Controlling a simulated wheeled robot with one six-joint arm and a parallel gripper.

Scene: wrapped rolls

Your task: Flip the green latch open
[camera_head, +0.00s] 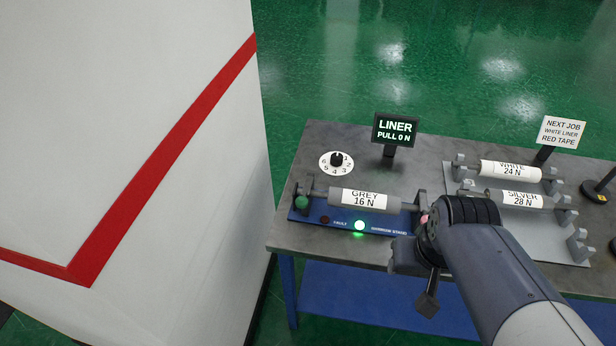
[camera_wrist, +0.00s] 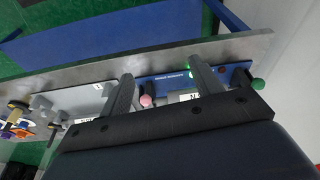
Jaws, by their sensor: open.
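The green latch knob (camera_head: 301,202) is at the left end of the blue roll stand (camera_head: 311,217) on the table. In the wrist view the green knob (camera_wrist: 258,84) lies right of both fingers, outside the gap. My gripper (camera_wrist: 161,67) is open, with nothing held between its two dark fingers. A pink knob (camera_wrist: 146,101) at the stand's other end shows between the fingers; in the head view this pink knob (camera_head: 424,218) is partly behind my arm. A grey roll labelled GREY 16 N (camera_head: 364,200) lies in the stand.
A green lamp (camera_head: 360,225) glows on the stand's front. A numbered dial (camera_head: 337,161) and a LINER PULL 0 N display (camera_head: 394,130) stand behind. A large white block (camera_head: 120,120) with red tape is left.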

